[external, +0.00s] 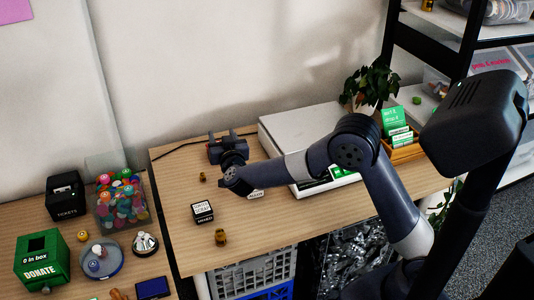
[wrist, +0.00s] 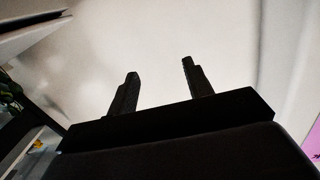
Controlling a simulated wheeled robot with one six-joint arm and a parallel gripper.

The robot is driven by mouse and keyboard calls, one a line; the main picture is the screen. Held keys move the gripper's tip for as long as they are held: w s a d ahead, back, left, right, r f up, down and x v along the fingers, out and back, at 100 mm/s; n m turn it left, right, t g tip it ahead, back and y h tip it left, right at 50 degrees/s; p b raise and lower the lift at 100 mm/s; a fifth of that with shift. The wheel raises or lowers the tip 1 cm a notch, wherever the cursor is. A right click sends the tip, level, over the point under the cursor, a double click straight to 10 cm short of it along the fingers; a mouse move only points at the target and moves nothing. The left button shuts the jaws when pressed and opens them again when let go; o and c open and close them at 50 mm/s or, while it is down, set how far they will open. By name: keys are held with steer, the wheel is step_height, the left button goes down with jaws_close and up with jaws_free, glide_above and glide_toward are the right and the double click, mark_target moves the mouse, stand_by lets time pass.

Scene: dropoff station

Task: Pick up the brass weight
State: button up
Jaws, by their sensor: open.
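My gripper (external: 222,138) is above the wooden table near the wall, with its two fingers apart and nothing between them. It also shows in the wrist view (wrist: 158,76), where both dark fingers stand apart against the pale wall. A brass-coloured piece (external: 220,237) stands near the table's front left edge, well apart from my gripper. A smaller brass-coloured piece (external: 202,177) is farther back, below and left of my gripper. I cannot tell for certain which is the brass weight. Neither piece shows in the wrist view.
A black-and-white labelled box (external: 202,212) sits between the brass-coloured pieces. A white flat case (external: 290,130) and a plant (external: 372,82) are to the right. The left table holds a green donation box (external: 42,262), a clear bin of balls (external: 121,203) and a bell (external: 145,243).

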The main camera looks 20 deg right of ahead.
steer(key=s+a+f+n+y+b, duration=0.1)
steer(key=s+a+n+y, duration=0.2)
steer(key=s+n+y, duration=0.3)
steer(key=n+g+y+b, duration=0.2)
steer(key=n+g+y, duration=0.4)
steer(key=g, duration=0.4)
glide_toward(223, 232)
steer(key=shift+w+a+f, duration=0.1)
steer(key=shift+w+a, duration=0.6)
steer(key=shift+a+f, duration=0.15)
steer(key=shift+f, duration=0.05)
steer(key=x, duration=0.5)
steer(key=shift+a+b, duration=0.15)
steer(key=shift+b, duration=0.15)
steer(key=shift+x, duration=2.55)
steer(key=shift+s+f, duration=0.1)
steer(key=shift+f, duration=0.1)
steer(key=shift+c, duration=0.3)
